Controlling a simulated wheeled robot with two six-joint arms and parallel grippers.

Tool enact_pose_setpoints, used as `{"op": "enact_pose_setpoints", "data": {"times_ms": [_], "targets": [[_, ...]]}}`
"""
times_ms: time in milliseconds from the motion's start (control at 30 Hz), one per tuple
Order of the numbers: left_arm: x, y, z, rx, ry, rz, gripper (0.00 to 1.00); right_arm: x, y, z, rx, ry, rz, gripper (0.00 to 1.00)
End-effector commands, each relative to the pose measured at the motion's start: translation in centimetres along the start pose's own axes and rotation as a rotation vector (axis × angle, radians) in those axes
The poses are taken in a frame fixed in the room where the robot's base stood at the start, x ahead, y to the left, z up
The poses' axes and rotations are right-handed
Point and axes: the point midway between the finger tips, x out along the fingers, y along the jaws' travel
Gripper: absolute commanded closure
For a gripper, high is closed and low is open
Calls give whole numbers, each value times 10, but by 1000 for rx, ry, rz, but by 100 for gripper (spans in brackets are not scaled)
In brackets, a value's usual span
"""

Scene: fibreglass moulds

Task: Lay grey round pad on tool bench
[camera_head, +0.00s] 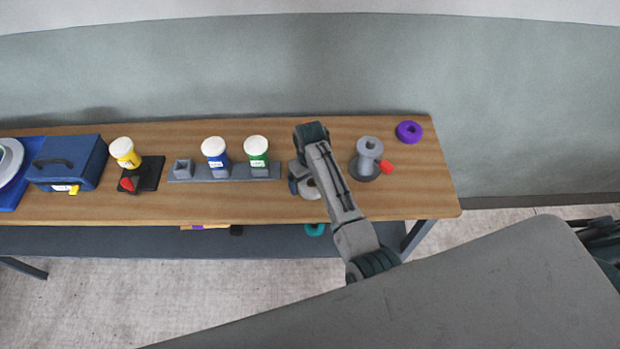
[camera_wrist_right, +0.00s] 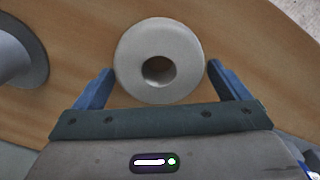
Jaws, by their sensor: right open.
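The grey round pad (camera_wrist_right: 132,50) is a thick light-grey ring with a dark centre hole. In the wrist view it lies flat on the wooden top of the tool bench (camera_wrist_right: 75,100). In the head view the pad (camera_head: 311,191) is partly hidden behind my right arm on the bench (camera_head: 260,206). My right gripper (camera_wrist_right: 163,72) is open, with one blue finger on each side of the pad and a gap showing at both. In the head view the right gripper (camera_head: 302,182) is over the bench top. My left gripper is not in view.
A grey spool stand (camera_head: 369,150) with a red part (camera_head: 387,167) stands right of my arm, with a purple ring (camera_head: 409,131) behind. Left are a grey rack (camera_head: 225,174) with blue and green jars, a yellow jar (camera_head: 124,152) and a blue box (camera_head: 75,165).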

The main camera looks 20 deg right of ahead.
Motion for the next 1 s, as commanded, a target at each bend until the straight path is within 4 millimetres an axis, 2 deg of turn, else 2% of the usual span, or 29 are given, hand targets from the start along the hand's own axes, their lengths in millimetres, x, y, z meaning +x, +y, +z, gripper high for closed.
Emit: {"op": "enact_pose_setpoints", "data": {"times_ms": [167, 267, 667, 733, 800, 1000], "targets": [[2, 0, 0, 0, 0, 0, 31, -4, 0, 0, 0, 2, 0, 5], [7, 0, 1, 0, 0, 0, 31, -14, 0, -1, 0, 4, 0, 5], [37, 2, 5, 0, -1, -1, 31, -96, 0, -1, 1, 5, 0, 5], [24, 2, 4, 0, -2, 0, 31, -113, 0, 0, 0, 2, -1, 5], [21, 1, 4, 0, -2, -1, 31, -118, 0, 0, 0, 1, -1, 5], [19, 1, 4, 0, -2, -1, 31, -123, 0, 0, 0, -1, -1, 5]]}}
